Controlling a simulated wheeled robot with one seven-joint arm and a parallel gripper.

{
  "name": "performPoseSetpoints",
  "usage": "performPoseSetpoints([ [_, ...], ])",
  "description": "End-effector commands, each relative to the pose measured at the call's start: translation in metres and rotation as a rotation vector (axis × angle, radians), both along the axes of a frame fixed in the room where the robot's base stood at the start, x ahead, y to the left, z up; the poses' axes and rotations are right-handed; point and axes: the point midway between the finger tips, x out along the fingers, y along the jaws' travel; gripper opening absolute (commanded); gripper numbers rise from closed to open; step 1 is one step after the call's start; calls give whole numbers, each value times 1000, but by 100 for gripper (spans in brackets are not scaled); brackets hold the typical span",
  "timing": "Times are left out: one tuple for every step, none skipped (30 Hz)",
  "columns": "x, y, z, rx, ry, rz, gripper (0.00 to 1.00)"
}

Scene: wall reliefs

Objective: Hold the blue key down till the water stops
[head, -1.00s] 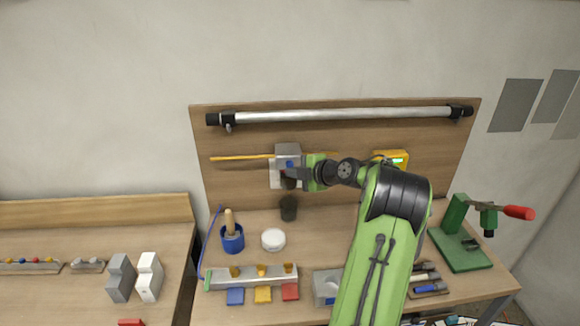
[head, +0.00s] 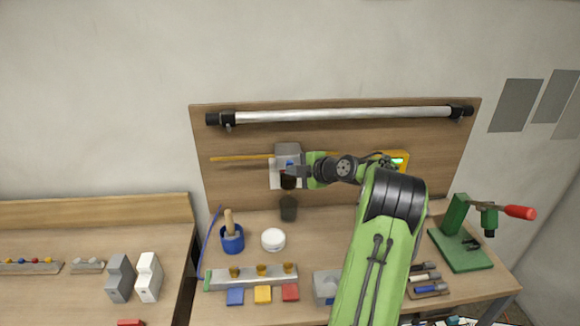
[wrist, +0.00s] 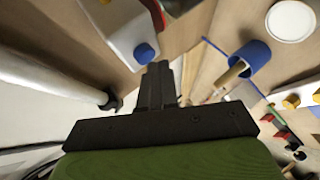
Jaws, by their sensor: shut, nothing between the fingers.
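A grey dispenser box (head: 288,155) hangs on the wooden back board, with a pale plate behind it. Its blue key (head: 290,162) shows just above my fingertips, and it also shows in the wrist view as a rounded blue knob (wrist: 145,53). My gripper (head: 291,170) is shut and empty, pointing left in front of the box. In the wrist view its fingertips (wrist: 159,68) are right beside the blue key; I cannot tell whether they touch it. A dark part shows below the fingers, and a dark cup (head: 289,208) stands under it. No water is visible.
A blue pot (head: 232,241) with a wooden handle and a white round lid (head: 273,239) stand on the bench. A metal rail (head: 340,115) runs above the box. A yellow meter (head: 396,159) is behind my arm. A green press (head: 461,240) stands right.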

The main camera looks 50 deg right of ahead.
Motion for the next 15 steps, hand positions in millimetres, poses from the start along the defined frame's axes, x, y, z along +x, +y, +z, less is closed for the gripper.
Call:
performPoseSetpoints([
  [1, 0, 0, 0, 0, 0, 0],
  [1, -1, 0, 0, 1, 0, 0],
  [1, -1, 0, 0, 1, 0, 0],
  [2, -1, 0, 0, 1, 0, 0],
  [2, -2, 0, 0, 0, 0, 0],
  [2, -2, 0, 0, 0, 0, 0],
  [2, -2, 0, 0, 0, 0, 0],
  [3, -2, 0, 0, 0, 0, 0],
  [3, -3, 0, 0, 1, 0, 0],
  [3, -3, 0, 0, 1, 0, 0],
  [4, -3, 0, 1, 1, 0, 0],
  [4, -3, 0, 1, 1, 0, 0],
  [4, -4, -1, 1, 1, 0, 0],
  [5, -4, -1, 1, 1, 0, 0],
  [5, -4, 0, 1, 1, 0, 0],
])
